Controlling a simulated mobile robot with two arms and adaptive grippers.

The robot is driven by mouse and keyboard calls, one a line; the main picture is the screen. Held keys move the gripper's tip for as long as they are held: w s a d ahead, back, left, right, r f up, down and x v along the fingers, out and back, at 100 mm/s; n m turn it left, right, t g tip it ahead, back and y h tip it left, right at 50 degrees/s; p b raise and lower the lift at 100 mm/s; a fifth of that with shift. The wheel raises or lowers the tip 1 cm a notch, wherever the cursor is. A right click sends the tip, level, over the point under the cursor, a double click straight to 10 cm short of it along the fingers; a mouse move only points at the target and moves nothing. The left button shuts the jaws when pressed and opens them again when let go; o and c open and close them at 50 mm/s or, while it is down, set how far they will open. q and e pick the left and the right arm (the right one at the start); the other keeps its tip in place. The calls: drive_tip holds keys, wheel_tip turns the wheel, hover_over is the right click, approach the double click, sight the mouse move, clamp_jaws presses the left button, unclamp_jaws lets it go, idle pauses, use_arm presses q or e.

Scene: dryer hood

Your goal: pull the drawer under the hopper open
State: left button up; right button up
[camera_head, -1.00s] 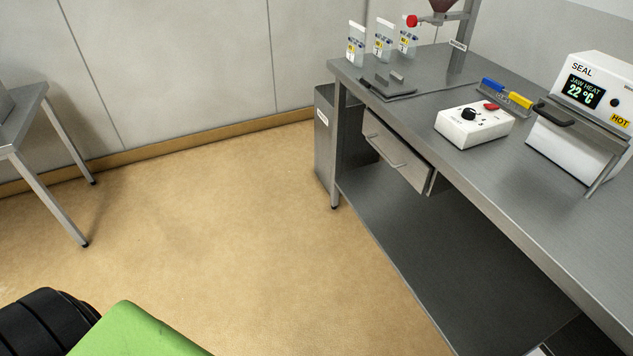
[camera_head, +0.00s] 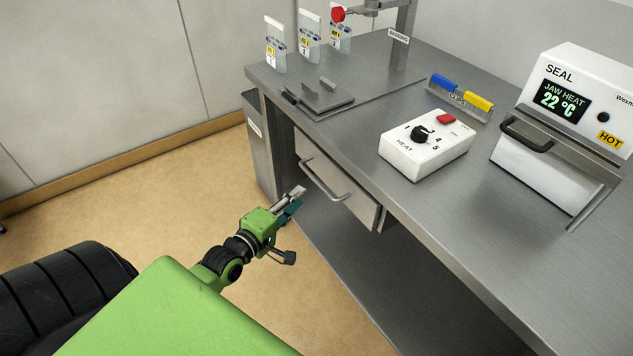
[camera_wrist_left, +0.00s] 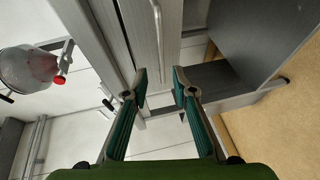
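The drawer (camera_head: 338,196) is a grey metal front with a bar handle (camera_head: 323,183), set under the left part of the steel bench; it looks shut or nearly so. My left gripper (camera_head: 298,198) is in front of and just left of the drawer. In the left wrist view my left gripper (camera_wrist_left: 159,78) has its two green-sided fingers apart, with nothing between them. The drawer handle (camera_wrist_left: 159,38) lies ahead of the fingertips, apart from them. The hopper (camera_wrist_left: 28,68) with its red knob shows at the left there. My right gripper is out of view.
The bench top (camera_head: 410,215) overhangs the drawer. A bin (camera_head: 260,145) stands left of the drawer, and a lower shelf (camera_head: 370,280) lies below. A heat control box (camera_head: 426,143) and a sealer (camera_head: 560,120) stand on the bench. The floor at left is clear.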

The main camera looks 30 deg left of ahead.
sight(317, 182)
use_arm(q)
drive_tip(key=w, duration=0.3)
drive_tip(key=w+f, duration=0.1)
drive_tip(key=w, duration=0.3)
drive_tip(key=w+f, duration=0.1)
drive_tip(key=w, duration=0.2)
drive_tip(key=shift+w+a, duration=0.1)
drive_tip(key=shift+w, duration=0.1)
clamp_jaws()
